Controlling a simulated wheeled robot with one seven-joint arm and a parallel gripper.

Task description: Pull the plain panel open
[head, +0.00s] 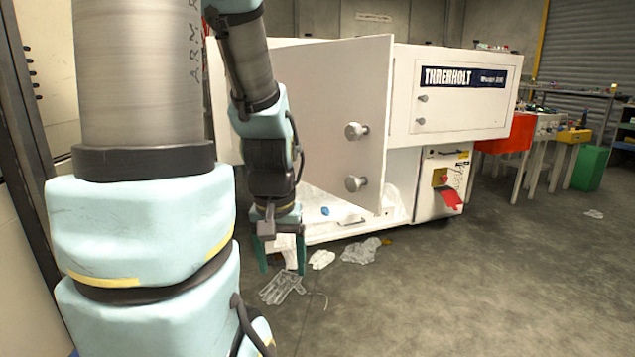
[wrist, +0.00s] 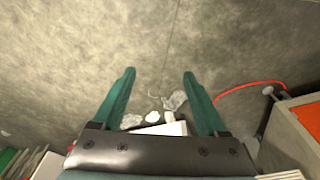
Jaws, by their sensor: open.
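The plain panel (head: 320,110) is a large white plate without a label, on the front of the white machine. It stands swung out at an angle, its free edge toward the right. Two round metal knobs, an upper one (head: 356,131) and a lower one (head: 355,184), sit near that edge. My gripper (head: 282,262) points down at the left of the panel, below and left of the knobs and apart from them. It is open, with nothing between the green fingers, which also show in the wrist view (wrist: 158,75). My arm hides the panel's left part.
A labelled white panel (head: 462,95) with two small knobs is right of the plain one. A glove (head: 282,288) and crumpled pieces (head: 361,251) lie on the floor below. A red bin (head: 508,133) and green bin (head: 590,168) stand right. The front right floor is clear.

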